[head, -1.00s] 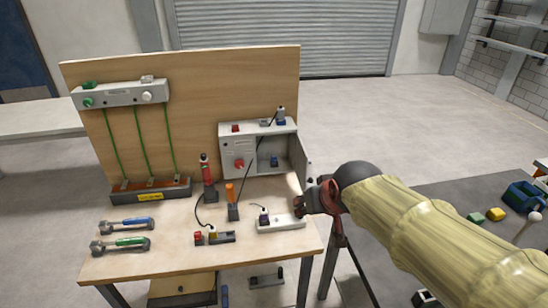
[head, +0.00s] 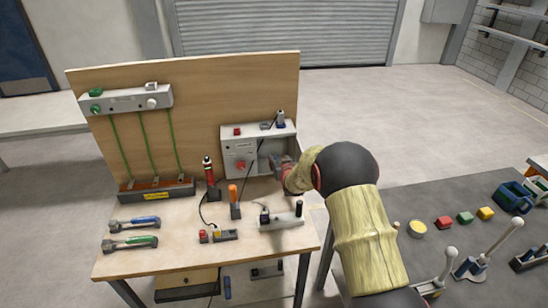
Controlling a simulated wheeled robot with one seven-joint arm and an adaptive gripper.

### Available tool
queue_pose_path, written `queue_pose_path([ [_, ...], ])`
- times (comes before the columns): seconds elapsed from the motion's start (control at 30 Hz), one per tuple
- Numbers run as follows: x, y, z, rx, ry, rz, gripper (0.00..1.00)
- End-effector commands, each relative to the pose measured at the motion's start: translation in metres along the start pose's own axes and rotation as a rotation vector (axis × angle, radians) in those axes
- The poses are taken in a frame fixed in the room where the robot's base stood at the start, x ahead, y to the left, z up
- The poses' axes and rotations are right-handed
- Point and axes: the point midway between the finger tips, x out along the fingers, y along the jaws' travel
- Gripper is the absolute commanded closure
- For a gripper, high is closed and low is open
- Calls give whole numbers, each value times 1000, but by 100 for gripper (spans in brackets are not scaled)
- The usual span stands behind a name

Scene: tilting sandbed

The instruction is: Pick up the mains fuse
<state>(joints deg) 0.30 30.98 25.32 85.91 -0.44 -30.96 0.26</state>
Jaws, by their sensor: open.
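The grey cabinet (head: 237,155) stands on the bench against the wooden backboard, its front partly open on the right. My gripper (head: 279,162) is at this opening, with its fingers reaching in at the right side. The jaws are open, but they are small and partly covered by my wrist. I cannot pick out the mains fuse for certain. The inside of the cabinet behind my gripper is hidden, including the spot where a small blue part showed earlier.
A red switch (head: 240,166) is on the cabinet front, and small parts with a cable lie on top.

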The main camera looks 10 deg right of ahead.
Motion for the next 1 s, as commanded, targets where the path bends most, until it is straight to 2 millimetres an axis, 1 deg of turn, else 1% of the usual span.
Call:
queue_pose_path([
  [0.03, 10, 0, 9, 0, 14, 0, 58],
  [0.1, 21, 0, 19, 0, 37, 0, 58],
  [0.17, 27, 0, 25, 0, 52, 0, 58],
  [0.3, 35, 0, 32, 0, 71, -1, 58],
  [0.77, 70, -2, 30, 0, 71, -1, 58],
  [1.0, 99, -4, 28, 0, 71, -1, 58],
])
